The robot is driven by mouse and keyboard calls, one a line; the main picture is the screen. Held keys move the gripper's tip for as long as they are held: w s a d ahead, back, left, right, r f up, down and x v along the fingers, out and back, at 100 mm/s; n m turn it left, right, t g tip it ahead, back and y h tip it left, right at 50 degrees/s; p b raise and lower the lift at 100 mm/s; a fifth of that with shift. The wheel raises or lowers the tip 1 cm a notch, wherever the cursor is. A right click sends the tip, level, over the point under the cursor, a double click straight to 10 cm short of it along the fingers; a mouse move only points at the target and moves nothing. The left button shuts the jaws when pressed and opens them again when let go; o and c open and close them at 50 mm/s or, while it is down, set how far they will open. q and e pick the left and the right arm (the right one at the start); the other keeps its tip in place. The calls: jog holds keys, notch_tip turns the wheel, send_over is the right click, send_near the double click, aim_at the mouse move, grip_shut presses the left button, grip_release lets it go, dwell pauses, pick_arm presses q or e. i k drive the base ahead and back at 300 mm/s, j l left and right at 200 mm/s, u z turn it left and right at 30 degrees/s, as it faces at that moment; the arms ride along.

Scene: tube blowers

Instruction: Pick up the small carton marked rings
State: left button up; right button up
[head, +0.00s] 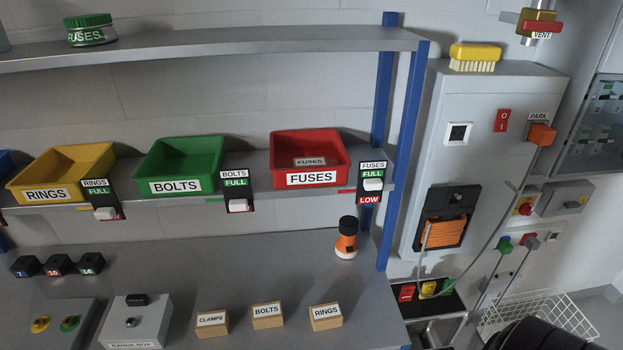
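The small carton marked RINGS (326,317) is a brown box with a white label. It sits on the grey bench top near its front right, at the right end of a row of three cartons. The carton marked BOLTS (268,316) stands to its left, apart from it, and the carton marked CLAMPS (212,323) is further left. A yellow bin (62,172) on the shelf above is also marked RINGS. Neither of my grippers shows in the head view.
A grey box (136,321) with a knob is left of the cartons. Blue shelf posts (404,150) rise at the bench's right end. A white wire basket (540,318) is at lower right.

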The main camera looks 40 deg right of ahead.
aim_at(324, 317)
jog(key=z, duration=1.25)
